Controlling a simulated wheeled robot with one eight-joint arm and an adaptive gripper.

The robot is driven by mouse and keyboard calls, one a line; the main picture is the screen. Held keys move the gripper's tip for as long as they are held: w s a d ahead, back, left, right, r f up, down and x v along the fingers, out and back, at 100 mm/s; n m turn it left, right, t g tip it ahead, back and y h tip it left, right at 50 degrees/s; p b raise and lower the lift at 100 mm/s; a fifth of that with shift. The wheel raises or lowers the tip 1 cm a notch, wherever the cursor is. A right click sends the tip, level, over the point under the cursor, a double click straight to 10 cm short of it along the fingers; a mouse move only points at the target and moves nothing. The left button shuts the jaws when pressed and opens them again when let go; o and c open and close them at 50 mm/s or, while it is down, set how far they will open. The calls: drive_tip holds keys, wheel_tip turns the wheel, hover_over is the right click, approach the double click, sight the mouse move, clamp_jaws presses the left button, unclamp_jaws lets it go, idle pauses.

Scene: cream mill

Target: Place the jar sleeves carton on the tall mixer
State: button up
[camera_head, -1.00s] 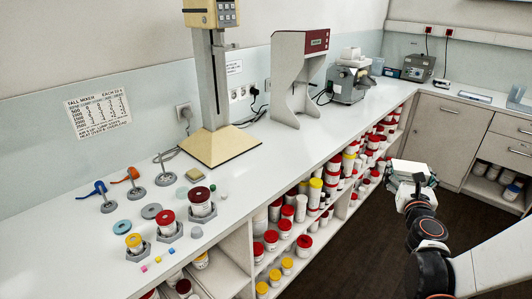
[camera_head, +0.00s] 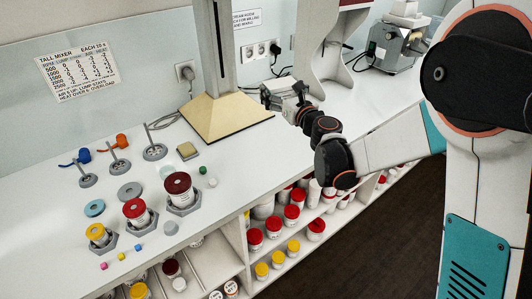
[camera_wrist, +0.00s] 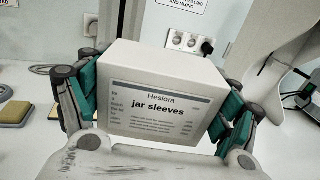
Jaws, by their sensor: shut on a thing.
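My gripper (camera_head: 284,93) is shut on the jar sleeves carton (camera_wrist: 165,85), a white box with a grey label facing the wrist camera. Teal finger pads press on its left and right sides. In the head view the carton (camera_head: 276,86) is small and partly hidden by my gripper. It is just right of the tall mixer (camera_head: 228,120), which has a wide cream sloping base and an upright column. The carton appears held above the counter; its exact height and distance from the mixer base cannot be told. The top of the mixer is cut off.
A grey stand (camera_head: 322,60) is right of the carton, with a grey machine (camera_head: 395,50) beyond. Lidded jars (camera_head: 180,190) in holders and stirrers (camera_head: 118,160) occupy the counter left of the mixer. Shelves of jars lie below. The counter front near the mixer is clear.

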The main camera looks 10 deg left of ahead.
drive_tip(key=s+a+n+g+y, duration=0.3)
drive_tip(key=a, duration=0.8)
drive_tip(key=shift+m, duration=0.3)
wheel_tip(320, 180, down, 19)
drive_tip(key=b, duration=0.7)
drive_tip(key=shift+s+a+f+b, duration=0.1)
drive_tip(key=shift+s+f+b, duration=0.1)
drive_tip(key=shift+b, duration=0.1)
drive_tip(key=shift+r, duration=0.15)
drive_tip(key=o, duration=0.7)
drive_tip(key=shift+f, duration=0.2)
drive_tip(key=o, duration=0.4)
drive_tip(key=shift+c, duration=0.2)
drive_tip(key=shift+r, duration=0.1)
